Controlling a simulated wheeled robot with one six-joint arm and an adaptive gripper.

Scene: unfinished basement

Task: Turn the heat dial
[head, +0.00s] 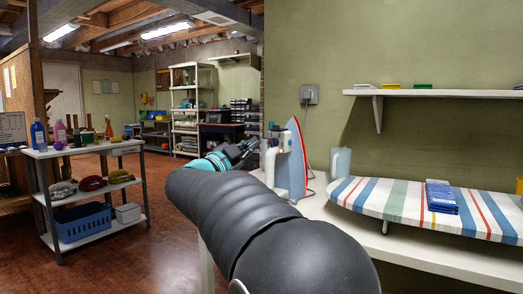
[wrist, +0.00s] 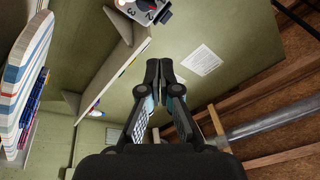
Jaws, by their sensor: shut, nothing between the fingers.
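A clothes iron (head: 290,160) with a pale body, a blue side and a red edge stands upright on the white surface in the head view. At the top edge of the wrist view is a grey and white part with a numbered dial (wrist: 147,10); 2 and 3 are readable, with a red spot beside it. It is cut off by the frame, so I cannot see all of it. My gripper (wrist: 159,62) is shut and empty, below the dial in that picture and apart from it. In the head view my gripper (head: 243,148) is left of the iron.
A striped ironing board (head: 400,203) with blue folded cloth (head: 441,197) lies right of the iron. A pale jug (head: 340,163) stands between them. A wall shelf (head: 440,93) hangs above. A grey wall socket (head: 309,94) is behind the iron. A cart (head: 95,149) stands at left; floor between is clear.

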